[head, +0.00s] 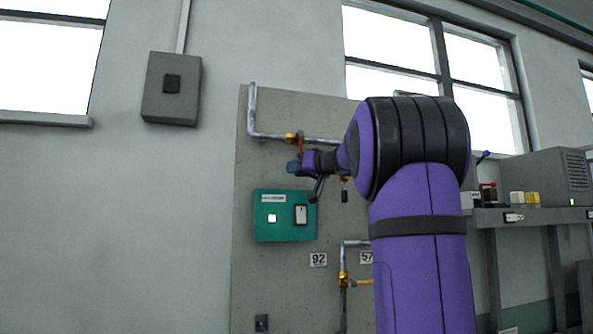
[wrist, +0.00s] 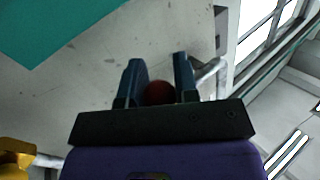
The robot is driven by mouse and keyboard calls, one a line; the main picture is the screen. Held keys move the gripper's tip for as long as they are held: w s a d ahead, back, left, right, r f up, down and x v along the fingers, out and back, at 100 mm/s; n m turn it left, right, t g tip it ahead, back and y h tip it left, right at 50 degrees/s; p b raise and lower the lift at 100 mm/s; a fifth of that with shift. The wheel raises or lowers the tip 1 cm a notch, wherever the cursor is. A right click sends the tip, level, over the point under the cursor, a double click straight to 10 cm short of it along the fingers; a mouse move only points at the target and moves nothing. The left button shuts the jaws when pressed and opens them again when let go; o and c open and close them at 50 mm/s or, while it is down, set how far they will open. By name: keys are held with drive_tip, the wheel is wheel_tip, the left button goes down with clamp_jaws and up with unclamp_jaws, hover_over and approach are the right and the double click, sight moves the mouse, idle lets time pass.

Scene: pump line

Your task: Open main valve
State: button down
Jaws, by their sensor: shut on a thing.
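A brass valve (head: 290,138) sits on the upper grey pipe of the wall panel in the head view. Its red handle (head: 301,144) hangs down beside my gripper (head: 294,166). In the wrist view the two dark fingers of my gripper (wrist: 160,70) stand on either side of a dark red piece (wrist: 158,93), which looks like the handle. My gripper is shut on it. My arm hides part of the pipe to the right, and the handle's far end is hidden. No label naming the main valve is legible.
A teal control box (head: 266,227) with a lit green button and white switch is just below my gripper. A lower pipe has a valve with an orange handle (head: 362,282). A grey box (head: 171,88) hangs at left. A shelf (head: 540,217) with equipment stands at right.

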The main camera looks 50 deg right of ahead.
sight(330, 140)
drive_tip(key=shift+s+d+r+n+g+h, duration=1)
drive_tip(key=shift+d+r+n+g, duration=0.35)
drive_tip(key=shift+d+r+n, duration=0.4)
drive_tip(key=shift+s+d+r+n+g+h, duration=1.05)
drive_tip(key=shift+d+r+n+g, duration=0.4)
drive_tip(key=shift+n, duration=0.55)
drive_tip(key=shift+s+d+r+n+g+h, duration=0.85)
drive_tip(key=shift+d+r+n+g+h, duration=0.45)
drive_tip(key=shift+r+n, duration=0.45)
drive_tip(key=shift+d, duration=0.15)
drive_tip(key=c, duration=0.9)
unclamp_jaws()
drive_tip(key=shift+o, duration=0.2)
